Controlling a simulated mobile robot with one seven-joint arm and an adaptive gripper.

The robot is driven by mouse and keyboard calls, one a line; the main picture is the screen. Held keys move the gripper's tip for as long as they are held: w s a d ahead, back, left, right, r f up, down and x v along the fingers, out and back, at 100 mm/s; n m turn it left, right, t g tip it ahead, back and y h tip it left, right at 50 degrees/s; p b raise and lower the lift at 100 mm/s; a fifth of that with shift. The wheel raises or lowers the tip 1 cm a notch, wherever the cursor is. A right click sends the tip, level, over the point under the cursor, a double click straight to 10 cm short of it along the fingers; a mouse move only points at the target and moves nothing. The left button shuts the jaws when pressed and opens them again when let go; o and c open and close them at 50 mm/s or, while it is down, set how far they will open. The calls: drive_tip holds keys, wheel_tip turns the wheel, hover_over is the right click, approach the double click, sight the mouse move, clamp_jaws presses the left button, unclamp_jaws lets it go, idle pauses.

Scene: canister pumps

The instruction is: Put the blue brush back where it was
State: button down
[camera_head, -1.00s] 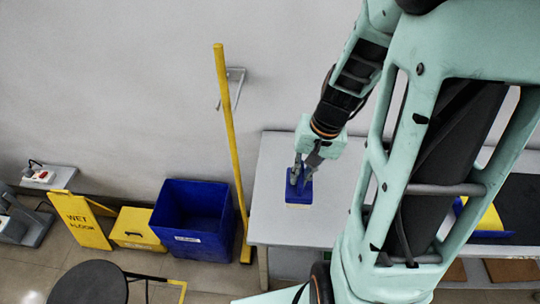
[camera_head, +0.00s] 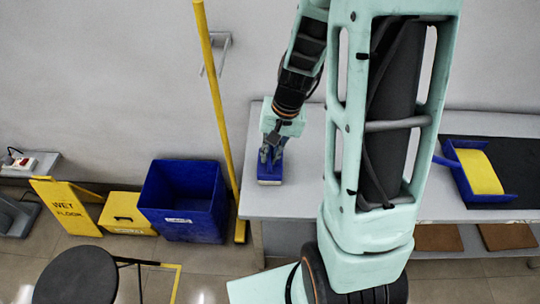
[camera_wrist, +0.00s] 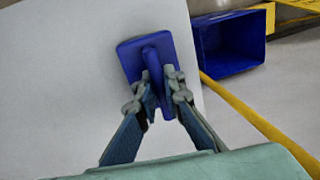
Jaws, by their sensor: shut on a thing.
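The blue brush (camera_head: 270,177) has a flat rectangular block and an upright grip. It is over the left end of the grey table (camera_head: 305,205) in the head view. My gripper (camera_head: 271,156) is above it, with its fingers closed on the grip. In the wrist view the brush (camera_wrist: 135,57) lies between the two fingertips of my gripper (camera_wrist: 160,98), block beyond the fingers. I cannot tell whether its underside touches the table.
A blue tray (camera_head: 462,178) holding a yellow block (camera_head: 479,172) sits on a dark mat (camera_head: 520,165) at the right. A yellow pole (camera_head: 214,90) leans by the table's left end. A blue bin (camera_head: 182,208), yellow box (camera_head: 128,214), wet-floor sign (camera_head: 66,208) and black stool (camera_head: 77,277) stand left.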

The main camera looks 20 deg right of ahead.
sight(278, 161)
drive_tip(key=shift+f+b, duration=0.2)
drive_tip(key=shift+b, duration=0.1)
drive_tip(key=c, duration=2)
unclamp_jaws()
drive_tip(key=shift+r, duration=0.1)
drive_tip(key=shift+c, duration=0.2)
drive_tip(key=shift+r, duration=0.1)
wheel_tip(278, 161, up, 12)
drive_tip(key=d+p, duration=0.1)
drive_tip(key=d, duration=0.1)
drive_tip(key=shift+s+d+p, duration=0.15)
drive_tip(key=shift+s+p, duration=0.2)
drive_tip(key=shift+p, duration=0.05)
